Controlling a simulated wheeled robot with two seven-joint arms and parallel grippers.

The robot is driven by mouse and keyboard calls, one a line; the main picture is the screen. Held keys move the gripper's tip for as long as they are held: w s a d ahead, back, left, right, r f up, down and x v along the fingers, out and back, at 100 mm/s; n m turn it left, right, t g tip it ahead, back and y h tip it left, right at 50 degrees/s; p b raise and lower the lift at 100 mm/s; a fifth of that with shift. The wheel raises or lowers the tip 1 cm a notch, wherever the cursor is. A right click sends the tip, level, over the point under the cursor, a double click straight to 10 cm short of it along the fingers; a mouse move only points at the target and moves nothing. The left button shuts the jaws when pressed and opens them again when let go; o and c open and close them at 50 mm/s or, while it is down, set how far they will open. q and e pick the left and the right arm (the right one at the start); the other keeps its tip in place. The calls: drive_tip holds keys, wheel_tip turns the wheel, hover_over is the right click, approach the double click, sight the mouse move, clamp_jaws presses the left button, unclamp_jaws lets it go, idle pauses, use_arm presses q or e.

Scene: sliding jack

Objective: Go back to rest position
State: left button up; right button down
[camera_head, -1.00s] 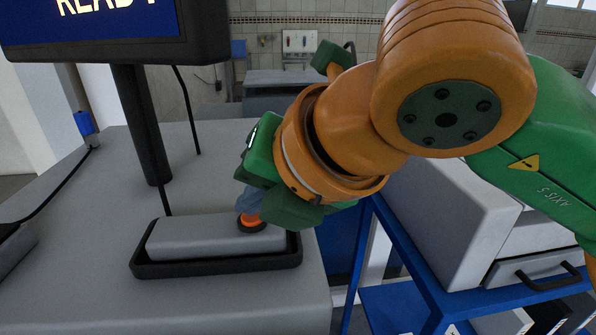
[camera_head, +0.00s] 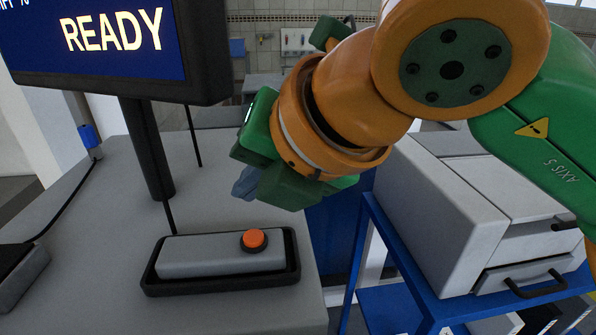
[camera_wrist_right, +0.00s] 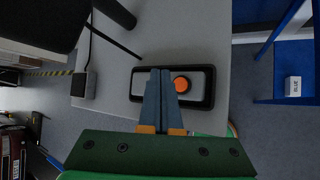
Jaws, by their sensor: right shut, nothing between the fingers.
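My right gripper (camera_head: 246,184) is shut and empty, held above the grey table and just behind and above the orange button (camera_head: 254,239). A clear gap shows between the fingers and the button. The button sits on a grey box in a black tray (camera_head: 221,289). In the right wrist view the shut blue-grey fingers (camera_wrist_right: 160,74) overlap the grey box, with the button (camera_wrist_right: 181,85) just right of their tips. My left gripper is in neither view.
A monitor (camera_head: 115,45) showing "READY" stands on a black post (camera_head: 148,150) left of my right arm. A grey drawer unit (camera_head: 450,225) on a blue frame (camera_head: 390,262) stands to the right.

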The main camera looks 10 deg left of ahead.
drive_tip(key=shift+r, duration=0.7)
drive_tip(key=shift+f, duration=0.1)
